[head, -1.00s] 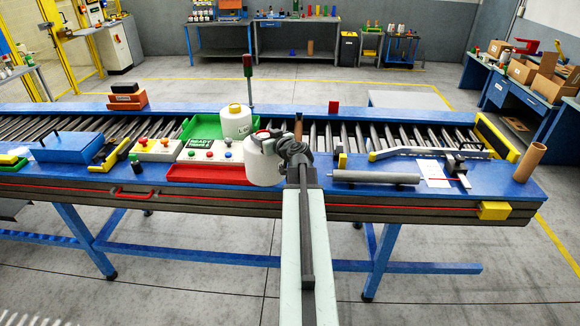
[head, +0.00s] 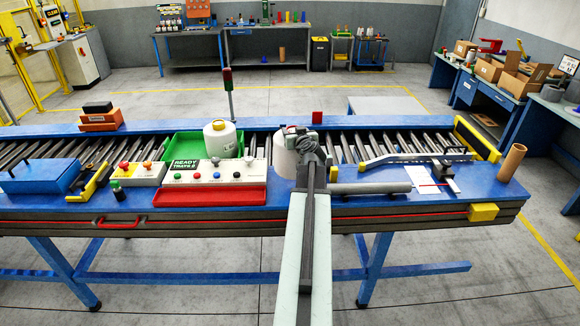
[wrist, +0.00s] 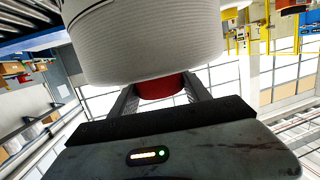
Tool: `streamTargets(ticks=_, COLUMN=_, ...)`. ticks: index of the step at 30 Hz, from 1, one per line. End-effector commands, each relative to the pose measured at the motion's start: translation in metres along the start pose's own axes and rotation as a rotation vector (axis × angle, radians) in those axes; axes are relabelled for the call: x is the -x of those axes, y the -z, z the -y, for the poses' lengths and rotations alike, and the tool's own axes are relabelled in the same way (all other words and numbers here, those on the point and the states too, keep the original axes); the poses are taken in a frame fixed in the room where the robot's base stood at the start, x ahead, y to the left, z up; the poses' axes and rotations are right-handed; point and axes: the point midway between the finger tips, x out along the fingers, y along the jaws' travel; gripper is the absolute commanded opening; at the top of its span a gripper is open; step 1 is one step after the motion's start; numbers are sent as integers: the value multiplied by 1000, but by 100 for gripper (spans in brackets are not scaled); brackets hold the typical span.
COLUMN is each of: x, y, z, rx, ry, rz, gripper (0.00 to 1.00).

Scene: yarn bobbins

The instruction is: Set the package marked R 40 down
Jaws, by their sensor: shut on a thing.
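My gripper (wrist: 160,92) is shut on the red core (wrist: 165,86) of a white yarn package (wrist: 145,45), shown large in the wrist view. In the head view this package (head: 285,163) is partly hidden behind my arm, to the right of the control panel. Whether it touches the conveyor I cannot tell. I can read no R 40 mark on it. A second white package (head: 220,141) with a yellow top and a label stands in the green tray (head: 185,143), left of the held one.
The control panel with the READY TRAYS sign (head: 185,164) and a red tray (head: 210,195) lie to the left. Rollers (head: 350,147) behind are largely free.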

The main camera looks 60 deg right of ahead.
Motion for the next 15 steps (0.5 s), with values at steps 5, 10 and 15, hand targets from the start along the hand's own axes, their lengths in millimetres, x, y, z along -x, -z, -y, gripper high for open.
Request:
streamTargets(ticks=5, x=-8, y=-36, z=6, rx=1, ry=7, rz=-1, gripper=0)
streamTargets(ticks=10, x=-14, y=-58, z=9, rx=1, ry=10, rz=-1, gripper=0)
streamTargets(ticks=15, x=-14, y=-57, z=10, rx=2, ry=11, rz=-1, gripper=0)
